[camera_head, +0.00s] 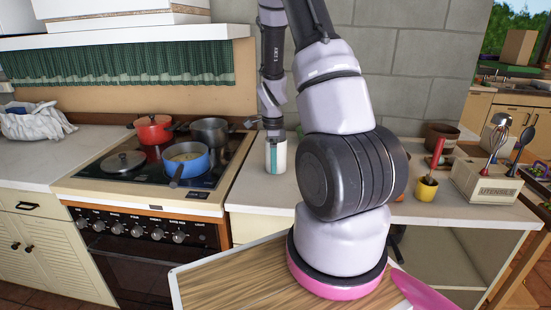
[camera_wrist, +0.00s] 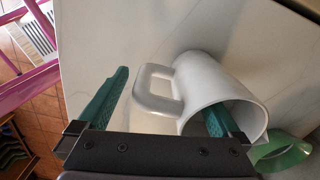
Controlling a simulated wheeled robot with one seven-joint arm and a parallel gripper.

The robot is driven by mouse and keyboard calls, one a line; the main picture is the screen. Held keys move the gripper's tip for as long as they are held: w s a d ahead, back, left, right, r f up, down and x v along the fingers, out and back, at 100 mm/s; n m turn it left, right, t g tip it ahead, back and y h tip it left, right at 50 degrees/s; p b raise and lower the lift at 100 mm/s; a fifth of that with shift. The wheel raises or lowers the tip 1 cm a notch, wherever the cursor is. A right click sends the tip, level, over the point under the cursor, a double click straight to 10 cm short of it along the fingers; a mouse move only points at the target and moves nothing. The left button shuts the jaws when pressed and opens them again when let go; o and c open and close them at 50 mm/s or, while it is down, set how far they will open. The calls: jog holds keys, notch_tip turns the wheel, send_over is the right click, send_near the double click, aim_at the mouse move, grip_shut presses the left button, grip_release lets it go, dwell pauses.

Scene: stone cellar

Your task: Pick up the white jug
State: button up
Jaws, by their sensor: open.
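The white jug (camera_wrist: 222,75) fills the right middle of the wrist view, its open mouth turned toward the camera. Its handle (camera_wrist: 155,88) points left. My gripper (camera_wrist: 165,95) is open, with green fingers on either side of the handle. The left finger is outside the jug; the right finger reaches into the mouth, its tip partly hidden. I cannot tell whether either finger touches the jug.
The stove (camera_head: 190,205) holds a red pot (camera_head: 153,131), a blue pan (camera_head: 187,160) and a grey pot (camera_head: 209,131). A yellow cup (camera_head: 426,188) and a utensil box (camera_head: 485,185) stand at the right. A green object (camera_wrist: 283,157) lies beside the jug's mouth in the wrist view.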

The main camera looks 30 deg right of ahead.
jog(key=shift+f, duration=0.7)
grip_shut()
jog(key=shift+w+r, duration=0.1)
jog(key=shift+r, duration=0.5)
notch_tip(320, 180, up, 9)
jog(key=shift+f, duration=0.1)
